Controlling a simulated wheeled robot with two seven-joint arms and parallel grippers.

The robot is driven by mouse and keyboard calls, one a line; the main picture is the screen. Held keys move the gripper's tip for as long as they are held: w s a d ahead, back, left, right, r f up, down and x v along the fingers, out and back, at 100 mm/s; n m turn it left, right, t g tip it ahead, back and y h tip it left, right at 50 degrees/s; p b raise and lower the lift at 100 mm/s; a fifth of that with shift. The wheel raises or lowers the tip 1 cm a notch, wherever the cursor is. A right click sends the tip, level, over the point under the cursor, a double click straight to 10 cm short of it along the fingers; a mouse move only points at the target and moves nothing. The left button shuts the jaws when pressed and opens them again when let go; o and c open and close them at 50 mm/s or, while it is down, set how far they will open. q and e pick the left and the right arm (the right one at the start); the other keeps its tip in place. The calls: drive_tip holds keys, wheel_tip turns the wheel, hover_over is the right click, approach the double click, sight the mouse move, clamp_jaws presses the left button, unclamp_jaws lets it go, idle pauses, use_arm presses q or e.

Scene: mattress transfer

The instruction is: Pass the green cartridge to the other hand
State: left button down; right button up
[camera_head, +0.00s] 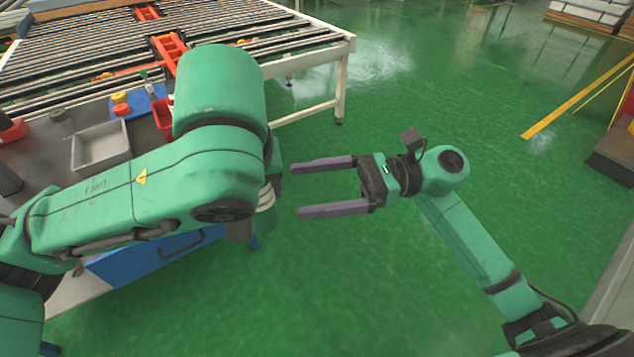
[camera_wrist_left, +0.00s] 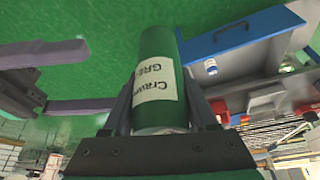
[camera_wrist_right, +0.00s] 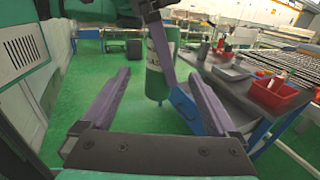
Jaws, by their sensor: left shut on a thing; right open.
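The green cartridge (camera_wrist_left: 157,50) is a cylinder with a white label. My left gripper (camera_wrist_left: 160,105) is shut on it. In the right wrist view the cartridge (camera_wrist_right: 157,82) hangs roughly upright, ahead of and between the open fingers of my right gripper (camera_wrist_right: 159,76). In the head view my right gripper (camera_head: 298,190) is open and empty, its fingers pointing left. A small part of the cartridge (camera_head: 266,222) shows just left of those fingertips, apart from them. My left arm hides the rest of it and my left gripper there.
A grey workbench at left carries a grey tray (camera_head: 101,147), a red bin (camera_head: 163,117) and small parts on a blue mat (camera_head: 146,104). A blue drawer (camera_head: 160,255) is below. A roller conveyor (camera_head: 90,50) stands behind.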

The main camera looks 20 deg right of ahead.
drive_tip(key=w+a, duration=0.1)
drive_tip(key=a, duration=1)
drive_tip(key=shift+w+a, duration=0.15)
drive_tip(key=shift+a, duration=0.05)
drive_tip(key=c, duration=1.3)
use_arm(q)
drive_tip(key=shift+c, duration=0.5)
unclamp_jaws()
use_arm(e)
clamp_jaws()
